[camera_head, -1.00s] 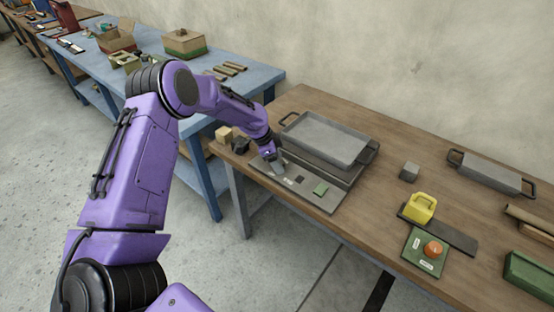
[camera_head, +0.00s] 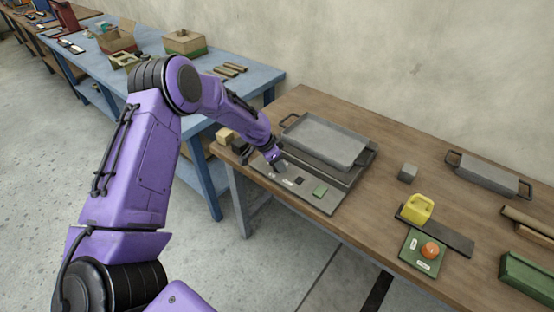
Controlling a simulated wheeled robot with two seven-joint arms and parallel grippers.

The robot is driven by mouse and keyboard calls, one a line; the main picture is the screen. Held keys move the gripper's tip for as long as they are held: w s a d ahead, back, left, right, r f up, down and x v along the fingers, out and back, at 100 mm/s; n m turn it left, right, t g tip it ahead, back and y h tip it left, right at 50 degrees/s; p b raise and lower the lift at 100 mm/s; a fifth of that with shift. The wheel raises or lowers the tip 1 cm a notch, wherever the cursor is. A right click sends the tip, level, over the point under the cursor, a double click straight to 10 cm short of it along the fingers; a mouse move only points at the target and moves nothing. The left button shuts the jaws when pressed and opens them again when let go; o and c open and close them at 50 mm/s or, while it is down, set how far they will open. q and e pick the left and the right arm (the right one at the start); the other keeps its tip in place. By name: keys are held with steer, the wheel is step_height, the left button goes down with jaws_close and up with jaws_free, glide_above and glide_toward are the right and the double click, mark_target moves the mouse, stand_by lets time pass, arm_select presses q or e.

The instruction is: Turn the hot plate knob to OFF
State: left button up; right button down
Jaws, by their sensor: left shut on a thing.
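The hot plate's grey control panel (camera_head: 318,202) lies at the front left of the brown table, with a grey tray (camera_head: 322,139) on the plate behind it. A small green patch (camera_head: 320,191) and a small dark square show on the panel. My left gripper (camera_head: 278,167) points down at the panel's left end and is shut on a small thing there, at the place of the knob. The gripper hides the knob, so I cannot tell its angle. My right gripper is not in view.
Right of the hot plate are a small grey cube (camera_head: 407,172), a yellow handled block (camera_head: 417,208), a green box with an orange button (camera_head: 430,250) and a lidded grey pan (camera_head: 488,176). A wooden block (camera_head: 226,136) stands left of my gripper. The blue table (camera_head: 205,73) adjoins at left.

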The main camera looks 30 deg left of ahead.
arm_select(q)
steer(key=n+y+p, duration=0.1)
steer(key=n, duration=0.1)
steer(key=n+p, duration=0.1)
steer(key=n, duration=0.1)
steer(key=shift+d+r+n+y+p, duration=0.2)
steer(key=shift+n+y+p, duration=0.1)
steer(key=shift+y, duration=0.1)
steer(key=n+y+p, duration=0.1)
steer(key=n+p, duration=0.1)
steer(key=n, duration=0.1)
steer(key=shift+n, duration=0.3)
steer(key=n, duration=0.1)
steer(key=n+y, duration=0.1)
steer(key=shift+d+f+n+p, duration=0.1)
steer(key=shift+d+n+p, duration=0.05)
steer(key=shift+n+p, duration=0.2)
steer(key=shift+n+y, duration=0.7)
steer(key=shift+n, duration=0.75)
steer(key=shift+g, duration=0.3)
steer(key=o, duration=1.1)
steer(key=shift+w+f, duration=0.1)
steer(key=shift+c, duration=0.2)
